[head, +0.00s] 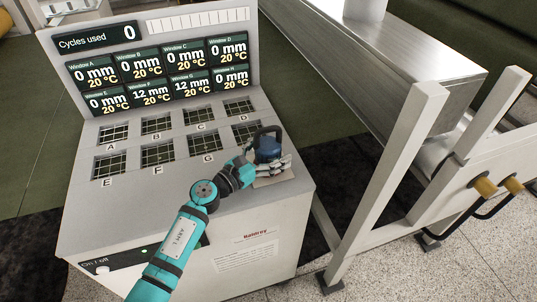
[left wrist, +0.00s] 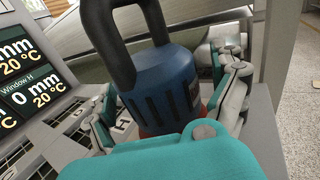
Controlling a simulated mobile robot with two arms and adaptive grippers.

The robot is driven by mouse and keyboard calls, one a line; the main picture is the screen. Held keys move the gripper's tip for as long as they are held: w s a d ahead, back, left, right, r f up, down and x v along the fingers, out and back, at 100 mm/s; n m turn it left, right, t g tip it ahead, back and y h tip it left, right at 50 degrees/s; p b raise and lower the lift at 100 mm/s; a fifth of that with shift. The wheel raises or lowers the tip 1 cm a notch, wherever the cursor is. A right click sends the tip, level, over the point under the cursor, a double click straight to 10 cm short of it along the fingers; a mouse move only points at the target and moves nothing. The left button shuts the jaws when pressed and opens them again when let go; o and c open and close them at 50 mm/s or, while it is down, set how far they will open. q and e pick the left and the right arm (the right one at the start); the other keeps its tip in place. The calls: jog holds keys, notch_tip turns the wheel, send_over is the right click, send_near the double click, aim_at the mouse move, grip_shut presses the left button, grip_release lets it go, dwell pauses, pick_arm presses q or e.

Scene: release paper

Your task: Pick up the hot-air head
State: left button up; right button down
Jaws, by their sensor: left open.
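The hot-air head (head: 267,149) is a blue body with a black loop handle, standing upright at the right end of the grey machine top. In the left wrist view the hot-air head (left wrist: 160,85) fills the middle, with a reddish part at its base. My left gripper (head: 272,167) is at the hot-air head. In the left wrist view its open fingers (left wrist: 170,100) stand on both sides of the blue body; contact cannot be told. The lower part of the head is partly hidden by the gripper. My right gripper is not in view.
The machine top (head: 90,205) has several gridded windows labelled A to H. Behind them rises a display panel (head: 155,60) with millimetre and temperature readings. A metal frame (head: 385,185) stands close on the right. The machine's front left top is clear.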

pick_arm(q)
jog(key=shift+a, duration=0.1)
jog(key=shift+c, duration=0.7)
jog(key=c, duration=1.6)
jog(key=shift+r, duration=0.25)
jog(key=shift+c, duration=0.3)
